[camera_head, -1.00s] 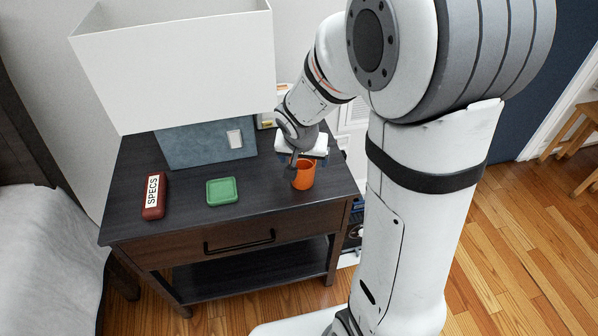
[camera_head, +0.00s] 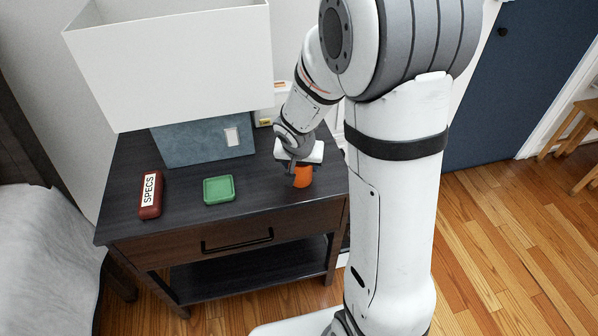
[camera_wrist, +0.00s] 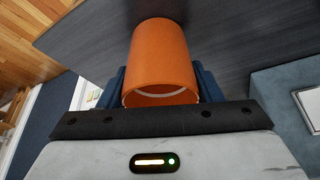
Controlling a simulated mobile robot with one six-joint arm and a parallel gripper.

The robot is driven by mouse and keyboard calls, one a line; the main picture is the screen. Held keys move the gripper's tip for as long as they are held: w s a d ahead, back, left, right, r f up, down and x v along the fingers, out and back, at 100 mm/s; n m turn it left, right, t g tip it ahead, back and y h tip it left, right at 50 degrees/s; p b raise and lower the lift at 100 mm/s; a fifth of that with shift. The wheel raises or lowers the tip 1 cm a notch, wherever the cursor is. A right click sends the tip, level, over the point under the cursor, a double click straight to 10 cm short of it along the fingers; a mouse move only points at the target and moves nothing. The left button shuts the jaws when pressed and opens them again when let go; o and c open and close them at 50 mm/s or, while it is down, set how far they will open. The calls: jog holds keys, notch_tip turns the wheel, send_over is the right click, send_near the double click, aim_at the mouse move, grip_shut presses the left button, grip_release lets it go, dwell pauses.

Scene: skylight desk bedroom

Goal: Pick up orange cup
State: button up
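The orange cup (camera_head: 303,177) stands near the right front of the dark nightstand (camera_head: 270,197). My gripper (camera_head: 297,168) is lowered over it from above and covers part of its rim. In the wrist view the cup (camera_wrist: 160,62) fills the space between the two blue fingers (camera_wrist: 160,88), with one finger showing at each side. The cup hides the inner faces of the fingers, so I cannot tell whether they touch it.
A green square tray (camera_head: 219,190) and a red SPECS case (camera_head: 151,194) lie to the left on the nightstand. Behind them is a lamp with a blue-grey base (camera_head: 203,143) and a large white shade (camera_head: 170,60). A bed (camera_head: 45,250) stands at left.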

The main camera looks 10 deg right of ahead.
jog(key=c, duration=0.5)
jog(key=shift+c, duration=0.2)
